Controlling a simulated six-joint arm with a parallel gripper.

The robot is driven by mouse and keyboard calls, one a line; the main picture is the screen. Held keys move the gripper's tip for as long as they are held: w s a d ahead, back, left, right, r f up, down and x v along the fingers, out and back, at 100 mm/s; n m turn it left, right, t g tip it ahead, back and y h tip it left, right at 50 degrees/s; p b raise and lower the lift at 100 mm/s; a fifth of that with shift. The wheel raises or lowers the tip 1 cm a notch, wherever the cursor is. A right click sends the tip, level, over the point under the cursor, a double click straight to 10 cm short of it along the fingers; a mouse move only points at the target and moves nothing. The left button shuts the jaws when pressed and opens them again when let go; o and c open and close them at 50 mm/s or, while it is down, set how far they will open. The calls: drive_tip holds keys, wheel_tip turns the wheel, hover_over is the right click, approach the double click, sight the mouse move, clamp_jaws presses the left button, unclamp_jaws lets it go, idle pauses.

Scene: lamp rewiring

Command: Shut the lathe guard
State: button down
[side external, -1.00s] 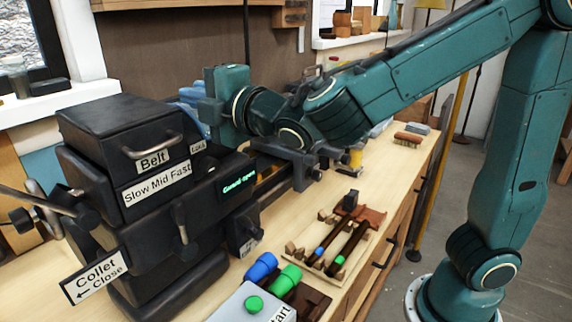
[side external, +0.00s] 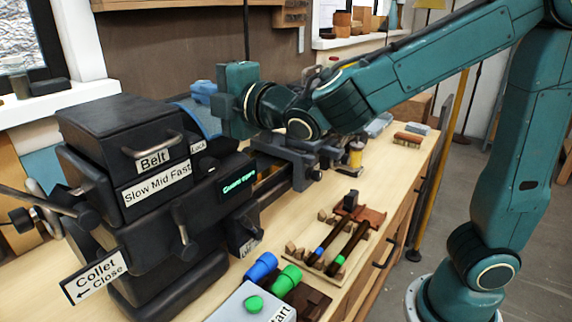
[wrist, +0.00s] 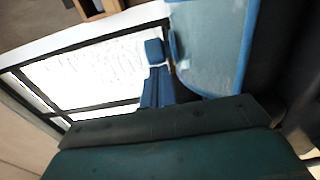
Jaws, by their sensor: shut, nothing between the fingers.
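The lathe (side external: 150,190) is a black machine on the bench at left, with a lit green display (side external: 238,184) that seems to read "Guard open". The guard (side external: 196,117) is a translucent blue curved panel behind the headstock, partly hidden by my gripper. The guard also fills the upper middle of the wrist view (wrist: 212,45). My gripper (side external: 228,104) is shut and empty, just right of the guard and above the lathe bed. Its fingertips are hard to make out, and I cannot tell whether it touches the guard. In the wrist view its teal body covers the bottom.
A start box (side external: 250,303) with a green button stands at the front. Blue and green cylinders (side external: 273,270) and a rack of tools (side external: 340,245) lie on the bench. A lever (side external: 183,235) sticks out of the lathe front. A yellow spool (side external: 356,155) stands further right.

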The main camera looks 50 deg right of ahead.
drive_tip(key=d, duration=1.1)
drive_tip(key=shift+d, duration=0.25)
idle(0.5)
drive_tip(key=shift+s, duration=0.15)
drive_tip(key=s, duration=0.7)
drive_tip(key=shift+s+a, duration=0.15)
drive_tip(key=shift+a, duration=0.1)
drive_tip(key=s+f+m+g, duration=0.6)
drive_tip(key=s+m, duration=0.3)
drive_tip(key=s, duration=0.1)
drive_tip(key=s+f+m+g, duration=0.6)
drive_tip(key=s+m, duration=0.3)
drive_tip(key=s, duration=0.1)
drive_tip(key=shift+s+d, duration=0.2)
drive_tip(key=shift+d, duration=0.2)
